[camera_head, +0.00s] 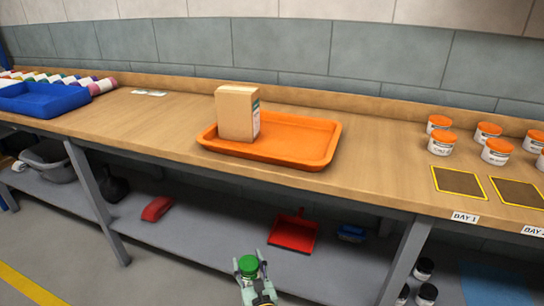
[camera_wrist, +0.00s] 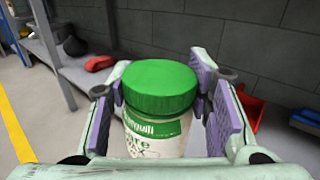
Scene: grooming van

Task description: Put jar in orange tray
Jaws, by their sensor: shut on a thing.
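A white jar with a green lid (camera_wrist: 158,88) is held between the purple pads of my gripper (camera_wrist: 165,110). It is upright, with its lower part hidden by the fingers. In the head view, the jar's green lid (camera_head: 248,265) shows at the bottom centre, with my gripper (camera_head: 250,272) shut around it, in front of and below the bench top. The orange tray (camera_head: 290,153) lies on the bench, farther back and higher in the picture. A cardboard box (camera_head: 237,113) stands in its left part; the tray's right part is bare.
White jars with orange lids (camera_head: 440,142) stand at the right behind marked squares (camera_head: 459,182). A blue tray (camera_head: 42,98) and bottles are at the left. A red dustpan (camera_head: 293,232) is on the lower shelf. The bench edge lies between my gripper and the tray.

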